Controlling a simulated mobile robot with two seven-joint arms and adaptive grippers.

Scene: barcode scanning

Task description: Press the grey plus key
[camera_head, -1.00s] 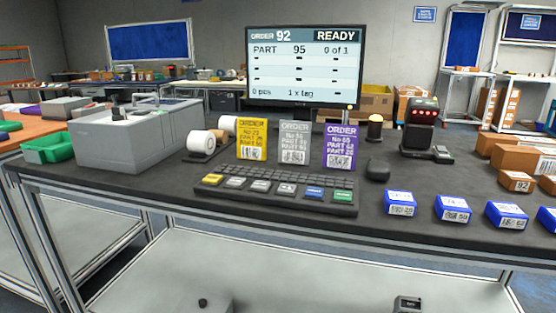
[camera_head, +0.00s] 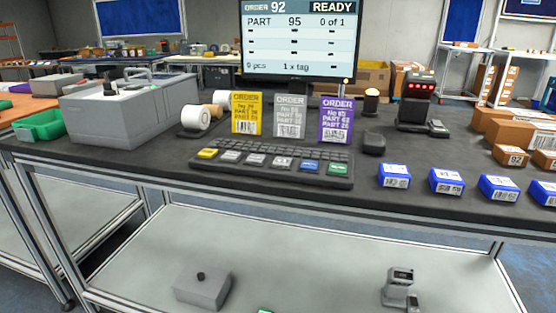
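A dark keyboard (camera_head: 265,165) lies near the front edge of the workbench. Along its front is a row of large coloured keys: a yellow key (camera_head: 208,153) at the left, then three grey keys, a blue key (camera_head: 310,166) and a green key (camera_head: 338,169). The grey keys are the left one (camera_head: 230,156), the middle one (camera_head: 256,159) and the right one (camera_head: 282,162). Their markings are too small to tell which carries a plus. Neither of my grippers is in view.
A monitor (camera_head: 298,40) reads order 92, READY, part 95, 0 of 1. Yellow, grey and purple order cards stand behind the keyboard. A black mouse (camera_head: 374,143) and several blue boxes are to its right. A grey machine (camera_head: 130,108) stands left. The bench front (camera_head: 200,185) is clear.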

